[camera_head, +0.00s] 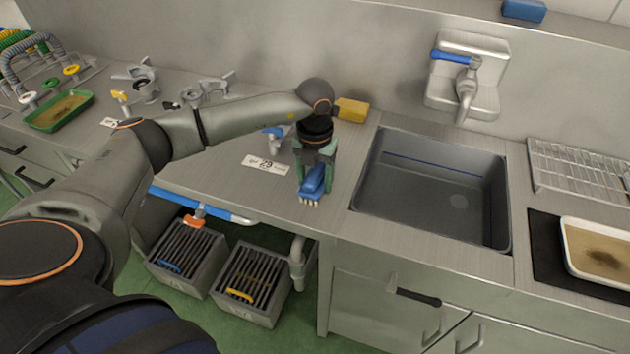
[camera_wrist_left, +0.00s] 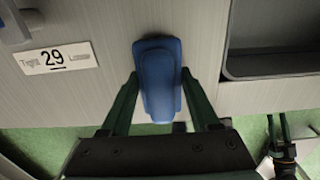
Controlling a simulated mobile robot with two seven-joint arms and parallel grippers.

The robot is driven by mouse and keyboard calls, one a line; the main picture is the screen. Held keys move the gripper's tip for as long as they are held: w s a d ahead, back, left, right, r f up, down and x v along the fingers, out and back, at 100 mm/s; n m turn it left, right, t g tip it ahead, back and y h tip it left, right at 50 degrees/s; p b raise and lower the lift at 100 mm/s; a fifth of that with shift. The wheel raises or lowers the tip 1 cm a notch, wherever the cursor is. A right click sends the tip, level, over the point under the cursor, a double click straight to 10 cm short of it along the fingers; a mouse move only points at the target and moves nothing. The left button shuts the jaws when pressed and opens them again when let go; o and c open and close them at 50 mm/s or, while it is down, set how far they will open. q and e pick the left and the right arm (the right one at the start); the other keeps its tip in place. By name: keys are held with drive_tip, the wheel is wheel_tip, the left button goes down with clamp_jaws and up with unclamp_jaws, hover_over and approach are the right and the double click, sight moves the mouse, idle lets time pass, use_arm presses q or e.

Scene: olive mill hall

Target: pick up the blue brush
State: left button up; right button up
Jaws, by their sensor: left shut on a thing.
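The blue brush (camera_head: 313,182) is at the front of the steel counter, left of the sink, with its pale bristles pointing down. My left gripper (camera_head: 316,172) comes down over it from above and is shut on it. In the left wrist view the blue brush (camera_wrist_left: 159,75) lies between the two green fingers of the left gripper (camera_wrist_left: 160,95). I cannot tell whether the bristles touch the counter.
The sink (camera_head: 440,185) is right of the brush. A yellow sponge (camera_head: 352,110) lies behind my gripper. A label with 29 (camera_head: 266,165) and a blue-handled tap (camera_head: 274,140) are to the left. Grey crates (camera_head: 250,285) stand below. A pale tray (camera_head: 598,250) is far right.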

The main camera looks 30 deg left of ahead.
sight(315, 171)
use_arm(q)
drive_tip(key=c, duration=0.5)
drive_tip(key=shift+r, duration=0.15)
drive_tip(key=shift+r, duration=0.25)
wheel_tip(315, 171, up, 2)
drive_tip(key=shift+w+r, duration=0.1)
drive_tip(key=shift+r, duration=0.05)
drive_tip(key=s+d+r+b, duration=0.1)
drive_tip(key=s+d+r, duration=0.8)
drive_tip(key=d+r, duration=0.1)
drive_tip(key=shift+s+d+b, duration=0.1)
drive_tip(key=shift+s+b, duration=0.2)
drive_tip(key=shift+s, duration=0.1)
drive_tip(key=o, duration=0.9)
drive_tip(key=c, duration=0.6)
